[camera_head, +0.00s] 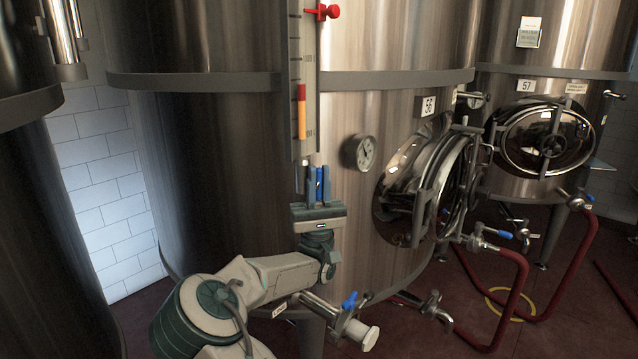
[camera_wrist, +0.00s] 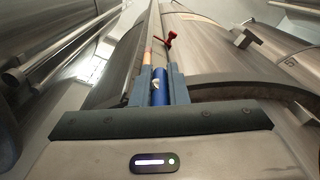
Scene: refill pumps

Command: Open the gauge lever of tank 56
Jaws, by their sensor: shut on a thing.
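Tank 56 (camera_head: 225,150) is the large steel tank in the middle of the head view, with a "56" plate (camera_head: 428,106). A level gauge (camera_head: 302,90) runs down its front, with a red and orange column inside. The blue gauge lever (camera_head: 320,178) is at the gauge's bottom end and stands about upright. My gripper (camera_head: 318,184) points up there, shut with its two fingers on either side of the lever. In the wrist view the blue lever (camera_wrist: 160,88) shows between the fingers. Its pivot is hard to make out.
A red knob (camera_head: 327,12) sticks out beside the gauge higher up. A dial (camera_head: 361,152) and the open-looking round hatch (camera_head: 425,185) are to the right. A blue-handled valve (camera_head: 350,301) is low in front. Tank 57 (camera_head: 500,70) stands at the right.

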